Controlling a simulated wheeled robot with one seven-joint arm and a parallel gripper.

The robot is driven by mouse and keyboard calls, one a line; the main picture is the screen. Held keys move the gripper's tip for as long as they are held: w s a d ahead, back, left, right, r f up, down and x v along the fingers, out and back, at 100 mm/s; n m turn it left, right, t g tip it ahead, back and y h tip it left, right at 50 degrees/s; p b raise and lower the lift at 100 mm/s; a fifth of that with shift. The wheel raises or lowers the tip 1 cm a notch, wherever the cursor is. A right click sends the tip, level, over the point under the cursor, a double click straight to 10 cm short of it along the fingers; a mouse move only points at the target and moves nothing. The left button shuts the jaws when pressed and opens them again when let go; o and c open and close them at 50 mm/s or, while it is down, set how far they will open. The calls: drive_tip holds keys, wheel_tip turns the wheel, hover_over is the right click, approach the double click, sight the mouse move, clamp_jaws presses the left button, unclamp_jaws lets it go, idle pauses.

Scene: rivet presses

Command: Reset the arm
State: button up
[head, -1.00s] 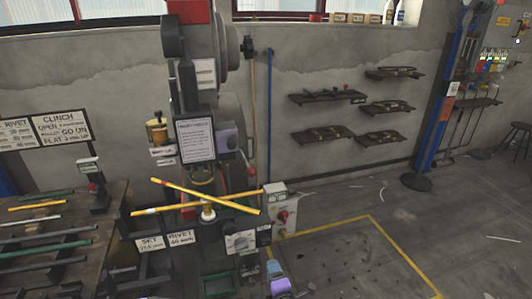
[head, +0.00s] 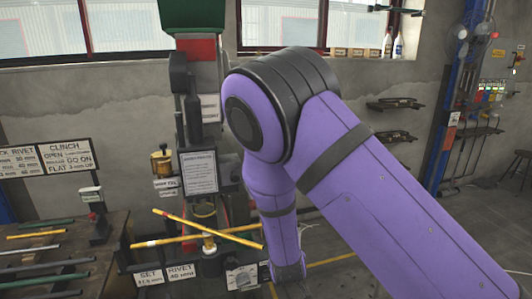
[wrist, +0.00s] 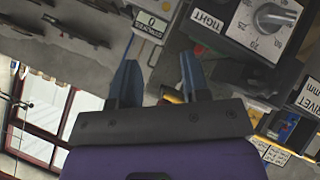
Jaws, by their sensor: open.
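My purple arm (head: 380,190) rises across the right half of the head view, bends at a high elbow and runs down beside the rivet press (head: 199,172). My gripper fingers are hidden or too small to make out in the head view. In the wrist view my gripper (wrist: 160,85) shows two blue-grey fingers spread apart, with nothing between them. Two yellow strips (head: 208,229) lie crossed at the press, left of my forearm. A control box with a dial (wrist: 270,22) is to the right of the fingers in the wrist view.
A bench (head: 60,270) with several strips and a red-button post (head: 96,215) stands at the left. Wall shelves (head: 395,104) are behind my arm. A blue post (head: 455,100) stands at the right.

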drive_tip(key=s+d+r+m+g+y, duration=0.1)
drive_tip(key=s+d+r+m, duration=0.2)
drive_tip(key=r, duration=0.6)
drive_tip(key=s+d+r+g+y, duration=0.1)
drive_tip(key=s+d+r+g, duration=0.1)
drive_tip(key=d+r, duration=0.5)
drive_tip(key=s+d+r+m+g+y, duration=0.1)
drive_tip(key=s+d+r+m, duration=0.15)
drive_tip(key=r, duration=0.95)
drive_tip(key=s+d+r, duration=0.3)
drive_tip(key=s+d, duration=0.1)
drive_tip(key=s, duration=0.3)
drive_tip(key=s+d+r+m+h, duration=0.1)
drive_tip(key=s+d+r, duration=0.3)
drive_tip(key=s, duration=0.4)
drive_tip(key=s+d+r+m+g+h, duration=0.1)
drive_tip(key=s+d+r, duration=0.2)
drive_tip(key=s, duration=0.4)
drive_tip(key=shift+s+d+r, duration=0.35)
drive_tip(key=shift+d+r, duration=0.05)
drive_tip(key=shift+d, duration=0.15)
drive_tip(key=shift+a, duration=0.1)
